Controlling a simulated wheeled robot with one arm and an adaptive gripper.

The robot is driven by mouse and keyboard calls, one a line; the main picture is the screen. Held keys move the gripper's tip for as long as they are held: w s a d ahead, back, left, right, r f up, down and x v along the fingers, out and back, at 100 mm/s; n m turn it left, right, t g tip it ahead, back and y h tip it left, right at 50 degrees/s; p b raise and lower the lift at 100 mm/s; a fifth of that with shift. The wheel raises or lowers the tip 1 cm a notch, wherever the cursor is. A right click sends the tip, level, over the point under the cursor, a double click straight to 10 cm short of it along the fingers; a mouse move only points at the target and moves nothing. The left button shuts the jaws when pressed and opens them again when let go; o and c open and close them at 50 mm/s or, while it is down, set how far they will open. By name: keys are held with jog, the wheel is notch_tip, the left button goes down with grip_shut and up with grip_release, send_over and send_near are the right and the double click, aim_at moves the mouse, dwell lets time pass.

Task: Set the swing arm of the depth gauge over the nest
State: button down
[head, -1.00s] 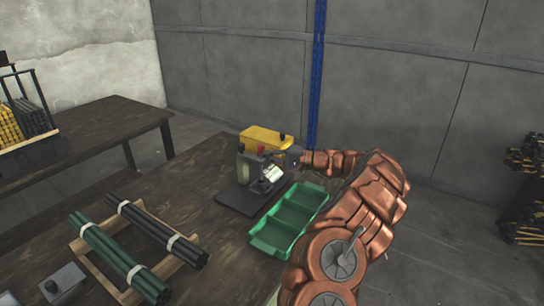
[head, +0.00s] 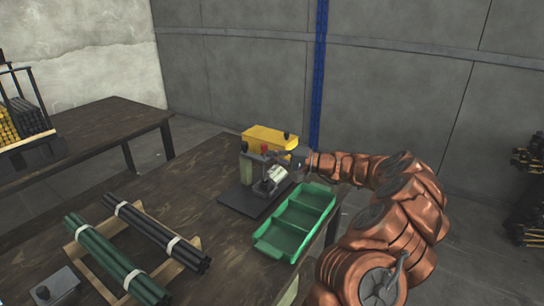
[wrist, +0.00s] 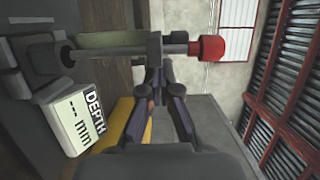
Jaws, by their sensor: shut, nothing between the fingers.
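The depth gauge (head: 245,165) stands on a dark base plate (head: 238,205) on the wooden bench. It has a pale upright body, a red knob (head: 264,149) and a light display box (head: 273,180). In the wrist view a bar (wrist: 120,50) runs across the top to the red knob (wrist: 208,48). The display (wrist: 82,120) there reads DEPTH and mm. My gripper (wrist: 165,65) is shut and empty, its fingertips close below the bar's block. I cannot tell if they touch it. In the head view my gripper (head: 284,158) is beside the gauge's right side. The nest is not clearly visible.
A yellow bin (head: 268,138) stands behind the gauge. Bundled rods (head: 155,232) lie on a wooden rack to the left. A grey box (head: 57,285) sits near the front left.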

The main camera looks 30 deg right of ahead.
jog(key=shift+s+a+f+g, duration=0.1)
jog(key=shift+a+g, duration=0.2)
jog(key=shift+a, duration=0.3)
jog(key=shift+w+d, duration=0.3)
jog(key=shift+d, duration=0.3)
jog(key=d, duration=0.2)
jog(key=w+d, duration=0.1)
jog(key=shift+d+p, duration=0.35)
jog(key=v, duration=0.9)
jog(key=shift+s, duration=0.4)
jog(key=shift+a, duration=0.15)
